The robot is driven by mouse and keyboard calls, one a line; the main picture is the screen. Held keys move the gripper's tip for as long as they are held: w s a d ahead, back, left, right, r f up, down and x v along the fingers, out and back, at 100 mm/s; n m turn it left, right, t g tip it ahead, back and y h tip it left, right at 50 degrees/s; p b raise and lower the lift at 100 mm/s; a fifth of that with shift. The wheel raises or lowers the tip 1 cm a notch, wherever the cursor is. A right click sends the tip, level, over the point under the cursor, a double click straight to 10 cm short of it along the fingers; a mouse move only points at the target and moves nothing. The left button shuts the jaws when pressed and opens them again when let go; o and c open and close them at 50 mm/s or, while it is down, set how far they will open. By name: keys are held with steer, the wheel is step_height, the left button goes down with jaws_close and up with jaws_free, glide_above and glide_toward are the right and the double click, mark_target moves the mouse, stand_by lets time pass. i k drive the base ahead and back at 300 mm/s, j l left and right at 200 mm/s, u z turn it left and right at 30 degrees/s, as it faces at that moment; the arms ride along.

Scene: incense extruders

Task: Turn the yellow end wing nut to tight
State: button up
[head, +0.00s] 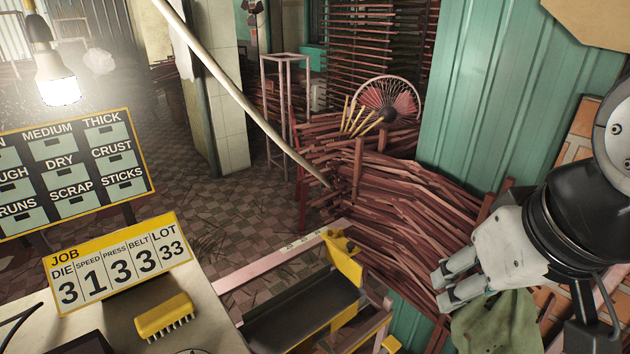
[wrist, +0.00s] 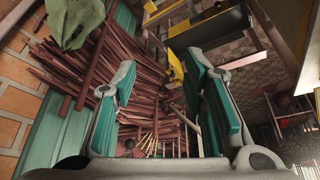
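The yellow end wing nut seems to be the small yellow piece (head: 343,240) on top of the yellow end plate (head: 345,272) of the short dark belt (head: 300,312) in the head view. Its wings are too small to tell their angle or tightness. My gripper (head: 442,287) is to the right of it and apart from it, touching nothing. In the wrist view the two teal-padded fingers (wrist: 158,70) stand apart with nothing between them. A yellow part (wrist: 175,68) shows beyond the right fingertip there; I cannot tell whether it is the nut.
Bundles of reddish sticks (head: 410,215) are piled behind the belt. A green cloth (head: 497,322) hangs below my gripper. A teal corrugated wall (head: 480,100) stands behind. A yellow brush (head: 164,316) and a job sign (head: 120,262) are on the left bench.

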mark_target(335, 235)
steer(key=l+u, duration=0.35)
steer(key=i+l+u, duration=0.1)
steer(key=u, duration=0.25)
steer(key=l+u, duration=0.35)
